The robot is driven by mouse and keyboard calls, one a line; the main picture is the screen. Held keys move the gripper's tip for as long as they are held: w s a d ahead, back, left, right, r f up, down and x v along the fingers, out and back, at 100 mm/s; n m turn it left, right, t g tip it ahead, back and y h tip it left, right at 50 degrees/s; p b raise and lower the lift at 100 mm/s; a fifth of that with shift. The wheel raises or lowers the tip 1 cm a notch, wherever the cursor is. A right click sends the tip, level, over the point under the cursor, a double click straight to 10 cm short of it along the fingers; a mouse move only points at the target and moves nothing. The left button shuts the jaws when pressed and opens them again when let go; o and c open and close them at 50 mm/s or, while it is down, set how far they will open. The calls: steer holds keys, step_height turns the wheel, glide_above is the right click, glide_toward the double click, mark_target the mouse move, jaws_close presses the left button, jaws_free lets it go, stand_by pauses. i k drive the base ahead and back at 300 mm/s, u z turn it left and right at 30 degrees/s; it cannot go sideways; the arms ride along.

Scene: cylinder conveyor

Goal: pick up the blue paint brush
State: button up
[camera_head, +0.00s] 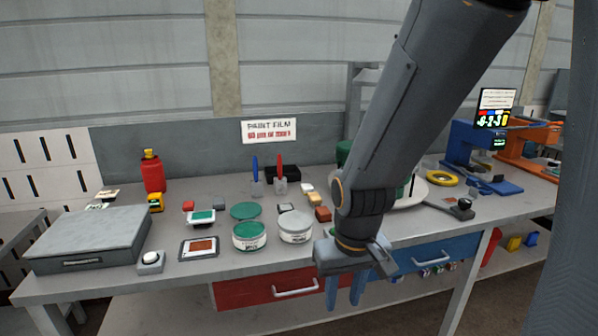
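The blue paint brush (255,168) stands upright near the back of the grey bench (165,268), its lower end in a small clear holder (257,189). A red brush (280,165) stands upright just to its right in a similar holder. My gripper (346,296) is in front of the bench's front edge, to the right of and nearer than the brushes. Its two blue-grey fingers point down and are apart, with nothing visible between them. My arm hides part of the bench's right side.
Green and white paint tins (250,237) stand between the bench's front edge and the brushes. A green lid (246,211) lies behind them. A dark box (283,173) is behind the red brush. A red drawer (255,293) is under the bench. A grey flat machine (88,240) stands at left.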

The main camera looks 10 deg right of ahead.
mark_target(255, 162)
steer(key=z, duration=0.15)
steer(key=i, duration=1.5)
steer(key=u, duration=0.2)
